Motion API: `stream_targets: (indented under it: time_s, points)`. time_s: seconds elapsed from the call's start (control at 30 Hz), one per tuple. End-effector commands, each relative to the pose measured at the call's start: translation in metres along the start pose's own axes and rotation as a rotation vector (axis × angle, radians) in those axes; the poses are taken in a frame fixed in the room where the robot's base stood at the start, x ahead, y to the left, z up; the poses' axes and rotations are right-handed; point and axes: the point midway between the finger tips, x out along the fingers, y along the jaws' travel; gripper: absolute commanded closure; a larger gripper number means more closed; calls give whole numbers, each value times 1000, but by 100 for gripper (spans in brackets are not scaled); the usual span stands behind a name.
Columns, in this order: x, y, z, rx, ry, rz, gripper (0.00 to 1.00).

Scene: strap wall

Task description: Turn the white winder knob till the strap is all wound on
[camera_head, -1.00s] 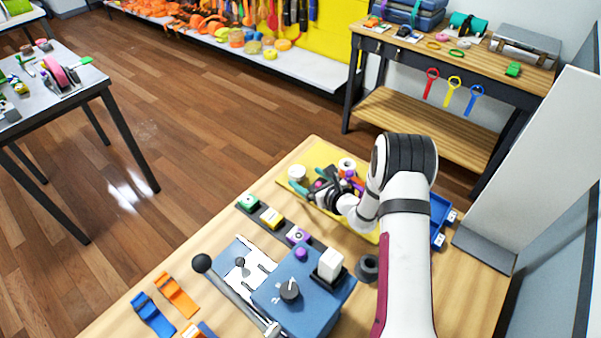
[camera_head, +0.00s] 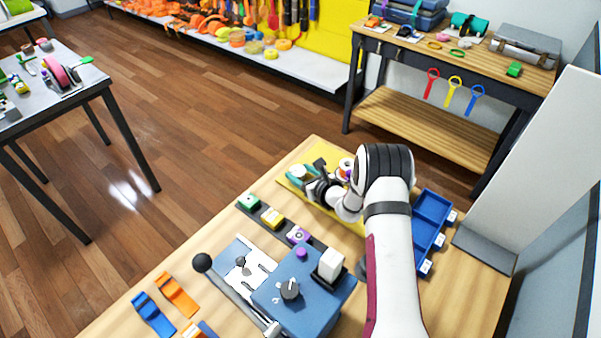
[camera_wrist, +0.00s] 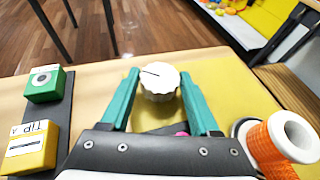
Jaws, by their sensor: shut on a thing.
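The white winder knob (camera_wrist: 158,84) has a ribbed rim and a dark line on its top. It stands over the yellow board (camera_wrist: 232,84). In the head view the knob (camera_head: 298,172) is at the board's left side, partly covered. My gripper (camera_wrist: 160,76) has its teal fingers on either side of the knob and is shut on it. An orange ribbed roll with a white hollow core (camera_wrist: 284,140) stands at the right of the wrist view. I cannot make out a strap running to the knob. My gripper's body hides the board nearest it.
Left of the board are a green block (camera_wrist: 44,86) and a yellow block (camera_wrist: 30,148) on a dark strip. A blue compartment tray (camera_head: 431,218) lies right of my arm. A blue box with a dark dial (camera_head: 322,298) and a black-knobbed lever (camera_head: 203,263) are in front.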

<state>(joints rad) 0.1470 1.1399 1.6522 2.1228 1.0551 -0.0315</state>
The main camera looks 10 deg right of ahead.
Motion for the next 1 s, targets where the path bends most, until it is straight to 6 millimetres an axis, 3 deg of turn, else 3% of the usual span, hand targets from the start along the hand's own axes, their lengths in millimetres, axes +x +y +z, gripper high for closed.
stream_targets:
  time_s: [0.07, 0.5, 0.83, 0.87, 1.0]
  points:
    - [0, 0, 0, 0, 0, 1, 93]
    - [2, -4, 2, -101, -6, 239, 94]
    - [1, -4, 1, -108, -3, 258, 93]
    - [1, -4, 1, -108, -3, 257, 32]
    - [1, -4, 1, -108, -2, 257, 7]
